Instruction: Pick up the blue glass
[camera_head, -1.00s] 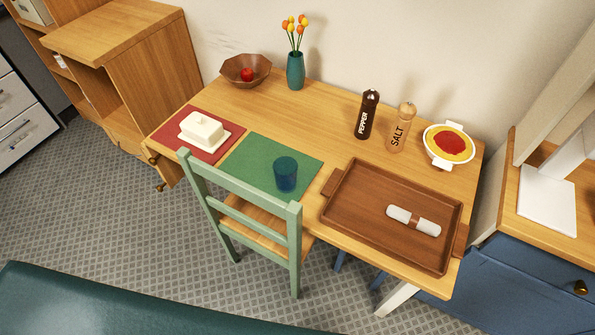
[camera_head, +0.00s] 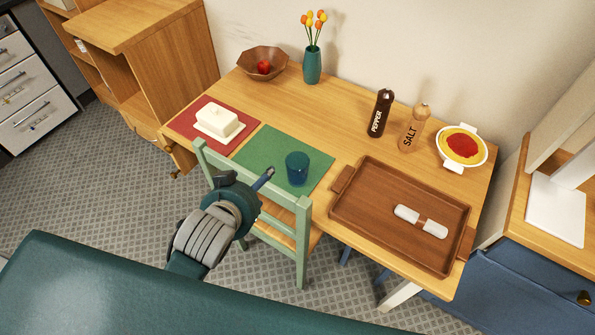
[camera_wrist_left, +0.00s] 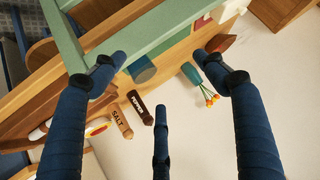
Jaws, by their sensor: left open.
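The blue glass (camera_head: 297,169) stands upright on the green placemat (camera_head: 262,147), near the front of the wooden table. My left gripper (camera_head: 248,179) is in front of and left of the glass, over the green chair. It is open and empty, apart from the glass. In the left wrist view its spread fingers (camera_wrist_left: 160,72) frame the glass (camera_wrist_left: 142,70), which is farther off beyond the chair's green back. My right gripper is not in view.
The green chair (camera_head: 252,188) stands at the table's front edge, close to my left gripper. A wooden tray (camera_head: 375,212) with a rolled napkin lies right of the glass. Pepper (camera_head: 380,113) and salt (camera_head: 412,128) mills stand behind. A butter dish (camera_head: 219,122) is on the left.

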